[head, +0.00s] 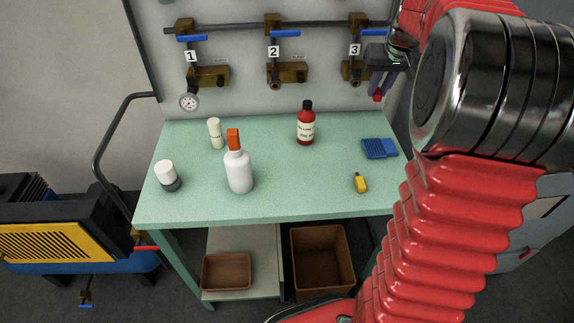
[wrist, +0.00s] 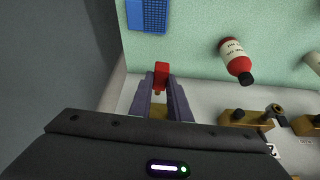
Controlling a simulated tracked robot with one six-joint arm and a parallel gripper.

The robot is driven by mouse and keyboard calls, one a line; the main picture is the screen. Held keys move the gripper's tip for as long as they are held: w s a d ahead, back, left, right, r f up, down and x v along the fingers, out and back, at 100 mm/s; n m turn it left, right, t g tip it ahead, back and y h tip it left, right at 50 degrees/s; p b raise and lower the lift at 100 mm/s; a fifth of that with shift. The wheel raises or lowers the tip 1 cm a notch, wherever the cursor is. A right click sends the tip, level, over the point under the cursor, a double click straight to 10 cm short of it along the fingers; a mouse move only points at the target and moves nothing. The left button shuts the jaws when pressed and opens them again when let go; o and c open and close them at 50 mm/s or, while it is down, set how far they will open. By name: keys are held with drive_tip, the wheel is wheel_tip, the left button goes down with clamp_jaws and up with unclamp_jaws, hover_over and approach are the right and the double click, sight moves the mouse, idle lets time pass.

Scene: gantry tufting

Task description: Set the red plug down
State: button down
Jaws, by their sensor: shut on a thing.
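The red plug (wrist: 161,75) is between my gripper's (wrist: 163,87) fingertips in the wrist view, with a small brassy bit showing under it. My gripper is shut on it. In the head view my gripper (head: 378,92) is at the upper right, in front of the wall panel near valve 3, and the red plug (head: 378,98) shows at its tips. The plug appears held above the back right of the green table (head: 280,205). My arm hides part of the table's right side.
Numbered valves line the wall. The table's front middle is clear.

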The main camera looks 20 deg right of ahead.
drive_tip(key=s+d+f+m, duration=0.1)
drive_tip(key=s+d+f, duration=0.2)
drive_tip(key=s, duration=0.8)
drive_tip(key=n, duration=0.2)
hover_over(391, 178)
drive_tip(key=s, duration=0.1)
drive_tip(key=f, duration=0.5)
drive_tip(key=shift+s+a, duration=0.2)
drive_tip(key=shift+a, duration=0.05)
drive_tip(key=shift+f+y, duration=0.1)
drive_tip(key=shift+y, duration=0.2)
drive_tip(key=shift+f, duration=3.1)
drive_tip(key=shift+f, duration=1.85)
drive_tip(key=shift+f, duration=0.1)
